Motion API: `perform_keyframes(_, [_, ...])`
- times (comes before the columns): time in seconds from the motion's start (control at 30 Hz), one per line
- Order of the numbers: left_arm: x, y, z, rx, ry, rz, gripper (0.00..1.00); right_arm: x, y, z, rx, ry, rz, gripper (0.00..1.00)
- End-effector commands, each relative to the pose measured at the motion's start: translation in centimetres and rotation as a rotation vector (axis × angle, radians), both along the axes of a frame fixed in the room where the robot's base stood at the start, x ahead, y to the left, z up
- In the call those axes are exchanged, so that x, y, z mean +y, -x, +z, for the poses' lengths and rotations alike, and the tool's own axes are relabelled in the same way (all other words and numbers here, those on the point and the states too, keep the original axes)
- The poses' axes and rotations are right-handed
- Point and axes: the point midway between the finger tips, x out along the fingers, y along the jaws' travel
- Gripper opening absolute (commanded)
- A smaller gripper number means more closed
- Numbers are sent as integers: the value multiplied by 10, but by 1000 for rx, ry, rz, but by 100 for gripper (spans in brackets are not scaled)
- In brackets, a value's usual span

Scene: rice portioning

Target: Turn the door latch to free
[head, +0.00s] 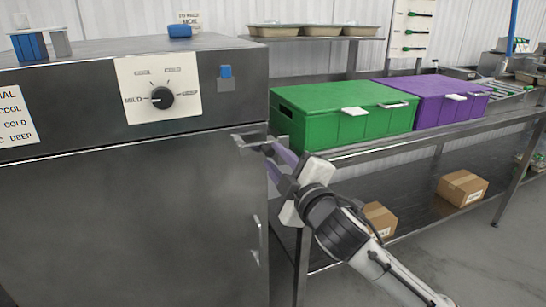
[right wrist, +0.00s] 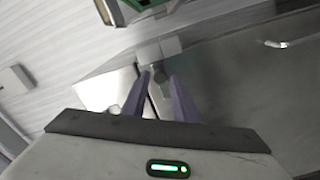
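The grey metal cabinet door (head: 130,215) fills the left of the head view and looks closed. A small metal latch (head: 243,136) sits at its upper right corner. It also shows as a grey block (right wrist: 158,48) at the door edge in the right wrist view. My right gripper (head: 267,150) comes in from the lower right, its purple fingers at the latch. In the right wrist view my right gripper (right wrist: 159,76) has its fingers apart, with a dark grey part of the latch between or just beyond the tips. I cannot tell whether they touch it. My left gripper is not in view.
A dial (head: 161,98) is on the panel above the door, and a vertical handle (head: 257,240) is lower on the door's right edge. A green box (head: 340,112) and a purple box (head: 432,100) stand on the bench to the right. Cardboard boxes (head: 462,188) lie below.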

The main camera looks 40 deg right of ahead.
Motion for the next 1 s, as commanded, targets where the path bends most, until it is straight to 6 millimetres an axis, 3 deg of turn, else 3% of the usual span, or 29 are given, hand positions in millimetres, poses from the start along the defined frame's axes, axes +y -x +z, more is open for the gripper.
perform_keyframes(0.2, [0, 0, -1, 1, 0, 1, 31, -5, -20, 0, -1, 0, 0, 26])
perform_keyframes(0.5, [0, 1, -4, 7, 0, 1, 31, -5, -22, -1, 1, 0, 0, 26])
perform_keyframes(0.7, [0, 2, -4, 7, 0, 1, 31, -5, -22, -1, 1, 0, 0, 0])
perform_keyframes(1.0, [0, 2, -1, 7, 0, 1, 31, -3, -26, 1, 3, 11, 4, 0])
